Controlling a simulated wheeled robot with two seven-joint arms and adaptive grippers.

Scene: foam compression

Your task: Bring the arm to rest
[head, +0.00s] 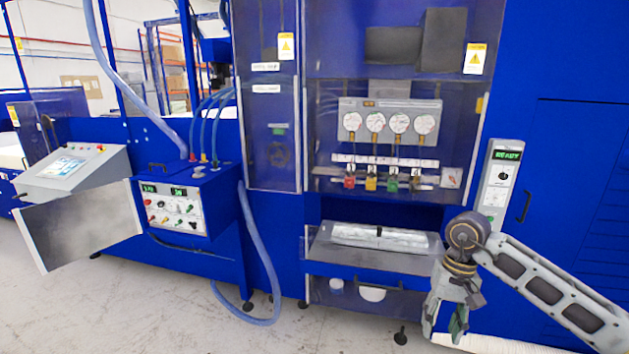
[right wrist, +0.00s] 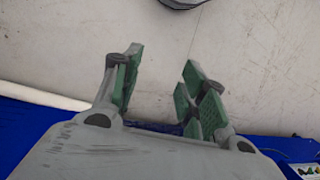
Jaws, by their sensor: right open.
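My right arm (head: 545,290) comes in from the right edge of the head view and bends down at a round joint. My right gripper (head: 446,328) hangs pointing down in front of the blue machine, low at the right. In the right wrist view its two green-padded fingers (right wrist: 160,95) stand apart with nothing between them. The pale floor shows beyond them. My left arm and gripper are not in the head view.
The blue machine (head: 575,160) stands close behind the right gripper. A panel reading READY (head: 497,180) is above it. A grey tray (head: 325,247) sits in the machine's bay. Left are a control box (head: 172,207), an open metallic door (head: 82,226) and hoses. The front floor (head: 150,310) is clear.

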